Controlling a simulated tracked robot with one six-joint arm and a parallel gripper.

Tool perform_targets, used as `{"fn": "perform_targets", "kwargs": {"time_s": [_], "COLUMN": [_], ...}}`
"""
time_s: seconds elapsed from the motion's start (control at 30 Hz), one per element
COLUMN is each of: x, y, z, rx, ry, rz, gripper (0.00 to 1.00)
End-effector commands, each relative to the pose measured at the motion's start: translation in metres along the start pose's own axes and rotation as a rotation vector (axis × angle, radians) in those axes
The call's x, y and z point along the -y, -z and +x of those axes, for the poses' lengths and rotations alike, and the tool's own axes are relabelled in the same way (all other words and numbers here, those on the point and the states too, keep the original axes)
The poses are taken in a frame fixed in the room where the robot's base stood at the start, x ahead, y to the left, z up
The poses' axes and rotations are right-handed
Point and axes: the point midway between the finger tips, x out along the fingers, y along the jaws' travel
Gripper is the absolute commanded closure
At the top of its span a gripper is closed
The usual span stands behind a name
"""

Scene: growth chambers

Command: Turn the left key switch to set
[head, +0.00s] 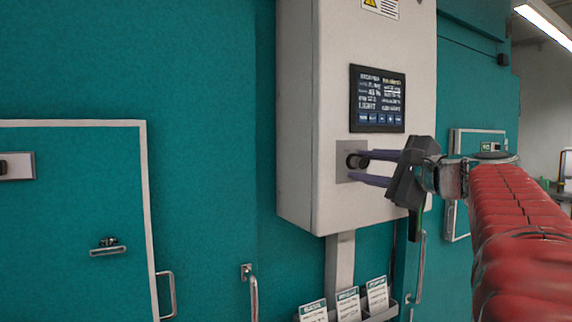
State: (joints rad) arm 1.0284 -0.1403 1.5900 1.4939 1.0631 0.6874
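A round black key switch (354,161) sits on a small grey plate (345,175) on the front of the pale control box, below its screen. My gripper (362,167) comes in from the right, with its two purple-grey fingers pointing left at the plate. The fingers are apart, one level with the switch and one lower, with a gap between them. Their tips are at or just in front of the switch; I cannot tell whether they touch it. The dark gripper body hides the box front to the right, so no second key switch shows. The switch's markings are too small to read.
The control box (298,120) stands out from the teal chamber wall. Its lit screen (377,99) is above my fingers. Card holders (348,304) are below it. A door handle (253,292) and another door (70,200) are at left. My red arm fills the lower right.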

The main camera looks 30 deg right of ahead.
Motion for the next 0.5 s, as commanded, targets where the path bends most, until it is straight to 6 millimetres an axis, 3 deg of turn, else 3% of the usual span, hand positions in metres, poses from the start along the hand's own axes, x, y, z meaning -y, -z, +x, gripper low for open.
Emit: {"fn": "perform_targets", "kwargs": {"time_s": [0.1, 0.5], "x": [0.0015, 0.0033], "y": [-0.0018, -0.0029], "z": [-0.0003, -0.0064], "rx": [0.002, 0.002], "ry": [0.003, 0.007], "rz": [-0.003, -0.005], "gripper": [0.59, 0.59]}}
